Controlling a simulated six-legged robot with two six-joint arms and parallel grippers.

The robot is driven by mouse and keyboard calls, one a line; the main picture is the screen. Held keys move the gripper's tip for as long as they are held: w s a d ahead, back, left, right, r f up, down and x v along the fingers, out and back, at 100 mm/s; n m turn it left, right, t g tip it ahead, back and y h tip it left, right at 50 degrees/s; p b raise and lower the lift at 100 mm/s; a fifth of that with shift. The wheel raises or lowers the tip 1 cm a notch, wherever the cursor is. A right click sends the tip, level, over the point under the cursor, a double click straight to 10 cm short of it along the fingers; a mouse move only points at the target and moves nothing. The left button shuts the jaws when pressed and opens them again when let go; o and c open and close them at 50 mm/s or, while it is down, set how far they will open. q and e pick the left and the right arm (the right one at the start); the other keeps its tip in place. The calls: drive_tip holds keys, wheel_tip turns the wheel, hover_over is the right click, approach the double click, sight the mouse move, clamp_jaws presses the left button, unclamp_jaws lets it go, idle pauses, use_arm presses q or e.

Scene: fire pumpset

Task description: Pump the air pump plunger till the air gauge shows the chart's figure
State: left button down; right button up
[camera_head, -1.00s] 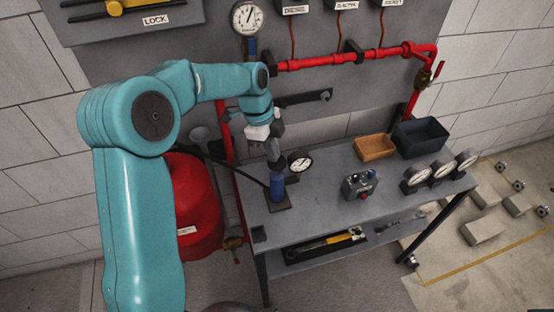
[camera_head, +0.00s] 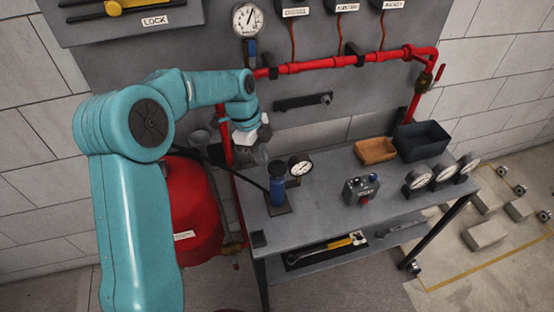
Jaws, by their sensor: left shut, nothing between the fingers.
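The air pump is a blue cylinder (camera_head: 277,191) standing upright on a dark base plate on the grey bench. Its dark plunger top (camera_head: 277,168) shows above the cylinder. A round white-faced air gauge (camera_head: 300,167) stands just right of the pump; its reading is too small to tell. My left gripper (camera_head: 262,156) is shut and empty, above and a little left of the plunger top, seemingly apart from it. The fingertips are small and hard to make out. No chart can be made out. My right gripper is not in view.
A red tank (camera_head: 192,205) stands left of the bench (camera_head: 325,208). A small control box (camera_head: 361,188), several gauges (camera_head: 442,172), an orange tray (camera_head: 375,151) and a dark bin (camera_head: 422,140) sit to the right. Red pipe (camera_head: 330,63) runs along the wall panel.

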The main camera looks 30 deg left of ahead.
use_arm(q)
drive_tip(key=v, duration=1.6)
drive_tip(key=shift+p, duration=0.4)
drive_tip(key=shift+r, duration=0.1)
drive_tip(key=w+d+f+p, duration=0.1)
drive_tip(key=d+f+p, duration=0.4)
drive_tip(key=p, duration=0.5)
drive_tip(key=shift+d+f, duration=0.2)
drive_tip(key=shift+f, duration=0.15)
